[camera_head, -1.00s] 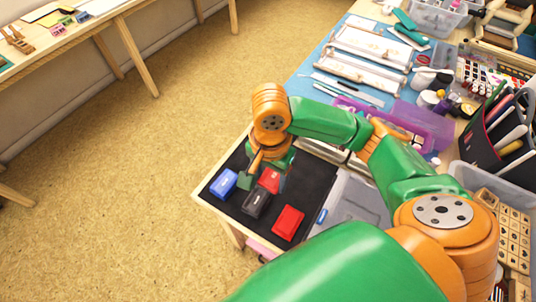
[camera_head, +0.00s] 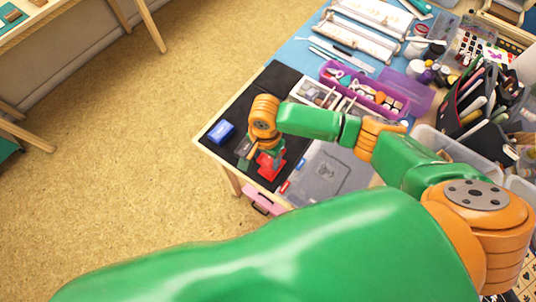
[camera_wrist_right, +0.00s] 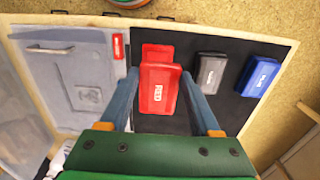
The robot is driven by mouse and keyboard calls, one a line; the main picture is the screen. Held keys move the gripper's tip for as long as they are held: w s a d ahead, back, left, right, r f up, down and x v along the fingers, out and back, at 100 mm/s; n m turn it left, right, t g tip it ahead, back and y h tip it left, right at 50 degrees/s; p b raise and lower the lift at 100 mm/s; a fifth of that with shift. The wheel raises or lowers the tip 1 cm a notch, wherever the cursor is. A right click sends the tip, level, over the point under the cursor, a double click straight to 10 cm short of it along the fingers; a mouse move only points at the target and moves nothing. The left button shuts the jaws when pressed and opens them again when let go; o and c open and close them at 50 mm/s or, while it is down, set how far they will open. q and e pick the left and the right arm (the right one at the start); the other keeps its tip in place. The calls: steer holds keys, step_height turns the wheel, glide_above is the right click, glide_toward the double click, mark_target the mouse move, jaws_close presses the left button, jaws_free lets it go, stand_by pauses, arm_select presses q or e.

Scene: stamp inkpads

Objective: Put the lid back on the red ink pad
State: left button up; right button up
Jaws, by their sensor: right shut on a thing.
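The red lid (camera_wrist_right: 157,90), marked RED, is held between the fingers of my right gripper (camera_wrist_right: 160,75) in the wrist view. The red ink pad's base (camera_wrist_right: 158,49) shows just beyond the lid and is partly hidden by it. The lid overlaps the base in this view; I cannot tell whether they touch. In the head view the red pad (camera_head: 268,172) lies under my right gripper (camera_head: 269,160), which hides much of it. My left gripper is not in view.
A black ink pad (camera_wrist_right: 211,72) and a blue ink pad (camera_wrist_right: 263,76) lie beside the red one on the black mat (camera_head: 285,84). A grey clear-lidded box (camera_head: 330,172) stands close on the other side. A purple tray (camera_head: 362,92) is farther back.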

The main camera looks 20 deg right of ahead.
mark_target(267, 171)
steer(key=f, duration=0.1)
steer(key=f+b, duration=0.2)
steer(key=f, duration=0.1)
steer(key=shift+s+d, duration=0.15)
steer(key=shift+s, duration=0.2)
steer(key=shift+w+f+b, duration=0.15)
steer(key=shift+f+b, duration=0.15)
steer(key=shift+f, duration=0.4)
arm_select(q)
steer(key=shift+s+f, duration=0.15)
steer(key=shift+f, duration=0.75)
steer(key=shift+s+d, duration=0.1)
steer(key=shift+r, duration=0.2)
arm_select(e)
steer(key=shift+r, duration=0.1)
arm_select(q)
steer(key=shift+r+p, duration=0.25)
steer(key=shift+p, duration=0.15)
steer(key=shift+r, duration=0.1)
arm_select(e)
steer(key=shift+p, duration=0.35)
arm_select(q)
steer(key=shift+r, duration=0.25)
